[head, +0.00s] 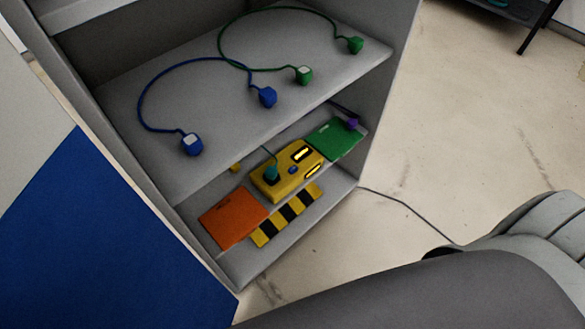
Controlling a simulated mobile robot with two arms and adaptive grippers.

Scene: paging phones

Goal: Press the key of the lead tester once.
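A yellow box (272,192), which looks like the lead tester, sits on the lower shelf in the head view. A small blue round button (292,170), apparently its key, is on its top. Two dark windows with bright yellow bars (311,171) are beside the button. A teal plug (271,174) with a thin cord stands at the left part of the box; I cannot tell how far it is seated. Neither of my grippers shows. Grey parts of my own body fill the lower right.
An orange pad (233,216), a green pad (334,139) and a black-and-yellow striped strip (287,215) lie around the box. A purple plug (352,123) is by the green pad. The upper shelf (200,110), bearing a blue lead (192,145) and a green lead (304,75), overhangs the back.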

